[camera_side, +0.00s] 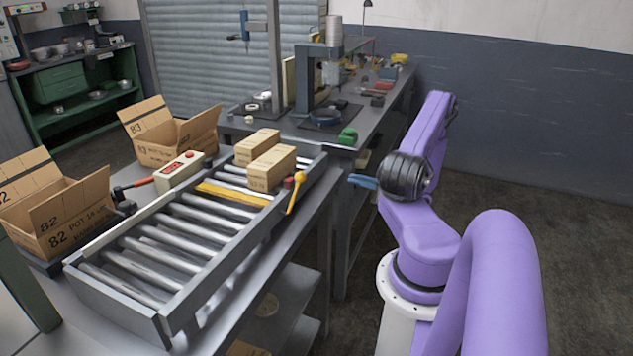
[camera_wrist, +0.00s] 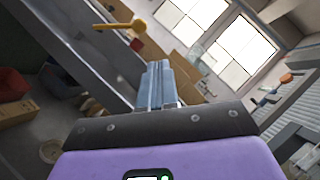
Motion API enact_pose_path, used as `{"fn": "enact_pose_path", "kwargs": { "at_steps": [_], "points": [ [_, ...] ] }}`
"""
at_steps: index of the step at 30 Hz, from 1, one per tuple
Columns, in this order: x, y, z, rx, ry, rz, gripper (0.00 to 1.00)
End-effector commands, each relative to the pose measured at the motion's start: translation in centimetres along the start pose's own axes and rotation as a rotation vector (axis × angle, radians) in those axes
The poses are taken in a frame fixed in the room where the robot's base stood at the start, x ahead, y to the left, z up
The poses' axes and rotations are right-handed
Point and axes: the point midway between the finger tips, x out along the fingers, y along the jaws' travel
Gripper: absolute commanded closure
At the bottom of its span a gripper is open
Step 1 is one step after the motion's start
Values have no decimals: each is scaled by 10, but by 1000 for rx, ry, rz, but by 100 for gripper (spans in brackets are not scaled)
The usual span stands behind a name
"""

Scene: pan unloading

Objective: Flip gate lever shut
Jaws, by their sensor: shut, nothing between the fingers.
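The gate lever (camera_side: 296,190) is a yellow rod with a round knob on top, on the right side rail of the roller conveyor (camera_side: 225,262). In the side view its knob end is up and the rod slants down along the rail. In the wrist view the lever (camera_wrist: 122,25) lies ahead, at the upper left. A yellow gate bar (camera_side: 232,194) lies across the rollers. My gripper (camera_side: 355,180) has blue fingers, is shut and empty, and is right of the lever with a gap between them. Its fingers also show in the wrist view (camera_wrist: 157,80).
Two cardboard boxes (camera_side: 270,167) sit on the rollers behind the yellow bar. Open cartons (camera_side: 62,205) stand left of the conveyor. A workbench (camera_side: 375,115) with tools is behind.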

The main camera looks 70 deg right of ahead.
Motion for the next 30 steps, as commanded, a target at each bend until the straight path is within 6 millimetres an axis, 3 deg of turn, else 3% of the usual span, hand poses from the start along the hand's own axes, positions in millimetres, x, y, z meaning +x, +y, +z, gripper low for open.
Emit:
{"fn": "enact_pose_path", "kwargs": {
  "at_steps": [7,21,26,30],
  "points": [
    [-13,28,-19,1,0,-2,100],
    [-14,33,-22,0,0,0,100],
    [-4,33,-22,1,-2,1,100],
    [16,33,-22,3,-4,2,100]
  ]
}}
